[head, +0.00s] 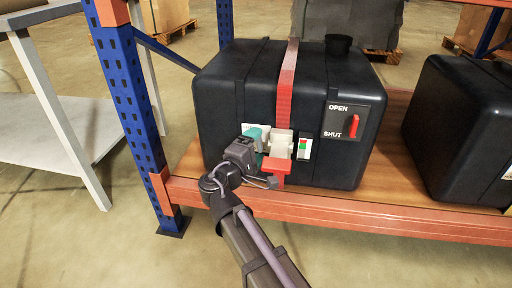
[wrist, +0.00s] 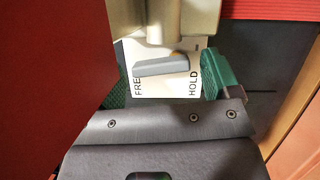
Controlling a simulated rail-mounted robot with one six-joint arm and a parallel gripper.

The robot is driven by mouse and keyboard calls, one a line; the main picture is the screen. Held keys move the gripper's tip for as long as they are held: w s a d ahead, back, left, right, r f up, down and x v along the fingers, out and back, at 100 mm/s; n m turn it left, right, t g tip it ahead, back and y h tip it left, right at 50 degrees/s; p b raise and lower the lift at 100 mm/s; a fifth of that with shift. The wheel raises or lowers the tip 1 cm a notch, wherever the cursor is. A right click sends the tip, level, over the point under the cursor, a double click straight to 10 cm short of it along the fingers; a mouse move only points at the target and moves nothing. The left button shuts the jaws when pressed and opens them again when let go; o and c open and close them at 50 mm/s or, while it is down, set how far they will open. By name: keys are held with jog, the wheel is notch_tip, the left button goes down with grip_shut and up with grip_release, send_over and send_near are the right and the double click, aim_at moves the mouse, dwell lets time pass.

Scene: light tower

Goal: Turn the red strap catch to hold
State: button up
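A red strap (head: 287,85) runs over the black tank (head: 345,80) and down its front to a pale catch (head: 280,143). In the wrist view the catch has a white plate (wrist: 166,88) with FREE lettering on the left, its end hidden, and HOLD on the right. A grey lever (wrist: 160,66) lies across the plate, its left end beside the FREE lettering. My gripper (head: 262,146) is at the catch from the left. Its green fingers stand apart on either side of the plate and lever in the wrist view (wrist: 167,82). I cannot tell whether either finger touches the lever.
A red surface (wrist: 50,80) fills the wrist view's left side, close to my gripper. An OPEN/SHUT panel with a red handle (head: 354,126) and a red-green indicator (head: 303,148) are to the right.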

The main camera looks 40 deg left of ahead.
dwell(0.4)
jog(key=shift+d+r+m+g+p, duration=0.1)
jog(key=shift+r+m+g+p, duration=0.2)
jog(key=shift+m+p, duration=0.35)
jog(key=s+d+f+m+g+h, duration=0.25)
jog(key=s+f, duration=0.25)
jog(key=s, duration=0.6)
jog(key=w+d+m+g+p, duration=0.3)
jog(key=d+g+p, duration=0.1)
jog(key=d, duration=0.5)
jog(key=w+d+m+g+p, duration=0.2)
jog(key=d+m+g+p, duration=0.1)
jog(key=d, duration=0.7)
jog(key=w+d+m+g+p, duration=0.3)
jog(key=d+g+p, duration=0.2)
jog(key=d, duration=0.5)
jog(key=shift+w+d+r+m+g+p, duration=0.1)
jog(key=shift+w+r+m+g+p, duration=0.25)
jog(key=shift+g, duration=0.6)
